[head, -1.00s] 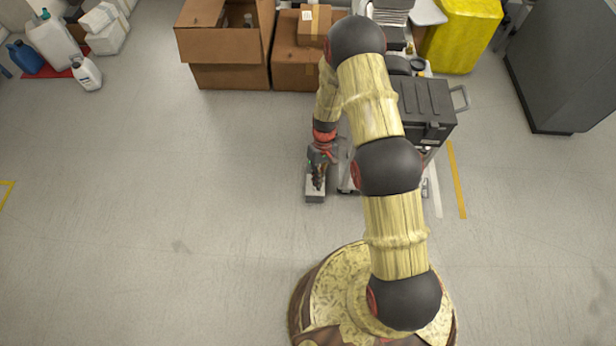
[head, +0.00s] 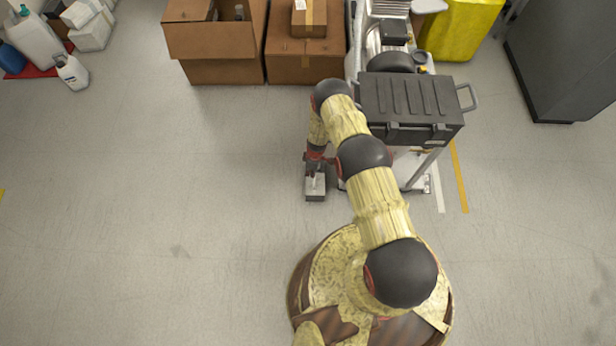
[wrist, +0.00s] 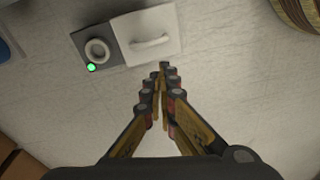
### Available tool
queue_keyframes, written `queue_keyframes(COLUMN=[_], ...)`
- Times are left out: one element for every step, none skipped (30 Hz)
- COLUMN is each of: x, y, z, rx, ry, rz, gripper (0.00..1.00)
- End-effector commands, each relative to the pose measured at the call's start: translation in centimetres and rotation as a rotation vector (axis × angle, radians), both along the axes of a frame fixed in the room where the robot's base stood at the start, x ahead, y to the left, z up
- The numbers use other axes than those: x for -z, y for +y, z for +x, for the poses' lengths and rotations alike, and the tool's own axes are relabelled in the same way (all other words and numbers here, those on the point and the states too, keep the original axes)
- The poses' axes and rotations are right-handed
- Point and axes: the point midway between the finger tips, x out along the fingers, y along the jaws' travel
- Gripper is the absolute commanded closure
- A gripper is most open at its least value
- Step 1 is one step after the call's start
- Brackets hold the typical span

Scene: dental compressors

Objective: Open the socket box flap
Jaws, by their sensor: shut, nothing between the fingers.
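The socket box shows in the wrist view as a grey face (wrist: 87,43) with a pale ring around a dark centre and a lit green lamp (wrist: 91,67). Beside the ring is a white flap (wrist: 150,46) with a raised bar handle (wrist: 151,42). In the head view the small grey box (head: 315,194) is low, left of the cart. My gripper (wrist: 162,72) is shut and empty, its tips below the flap in the wrist picture with no clear contact. In the head view my arm's end partly covers the box.
A cart with a black case (head: 410,100) stands right of the box. Cardboard boxes (head: 305,65) stand behind it. A dark grey cabinet (head: 565,60) is at the far right, white jugs (head: 72,72) at the far left. The floor left of the box is clear.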

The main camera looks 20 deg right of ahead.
Motion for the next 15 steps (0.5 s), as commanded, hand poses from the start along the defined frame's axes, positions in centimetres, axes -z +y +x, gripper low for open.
queue_keyframes(x=[0.2,0.2,0.1,0.1,0.1,0.1,0.2,0.3,0.5,0.8,1.1,1.6,2.1,2.6,3.3], y=[-0.2,-0.3,-0.4,-0.5,-0.5,-0.5,-0.5,-0.5,-0.5,-0.5,-0.5,-0.4,-0.4,-0.3,-0.3], z=[0.2,0.3,0.6,0.7,0.8,0.9,0.9,0.8,0.8,0.8,0.8,0.8,0.7,0.7,0.7], rx=[-0.046,-0.075,-0.113,-0.137,-0.158,-0.180,-0.192,-0.201,-0.206,-0.208,-0.209,-0.208,-0.208,-0.208,-0.208], ry=[-0.017,-0.026,-0.038,-0.045,-0.050,-0.053,-0.054,-0.054,-0.055,-0.055,-0.054,-0.054,-0.053,-0.053,-0.053], rz=[-0.007,-0.010,-0.015,-0.018,-0.020,-0.022,-0.022,-0.021,-0.021,-0.021,-0.020,-0.020,-0.021,-0.021,-0.021], gripper=[1.00,1.00,1.00,1.00,1.00,1.00,1.00,1.00,1.00,1.00,1.00,1.00,1.00,1.00,1.00])
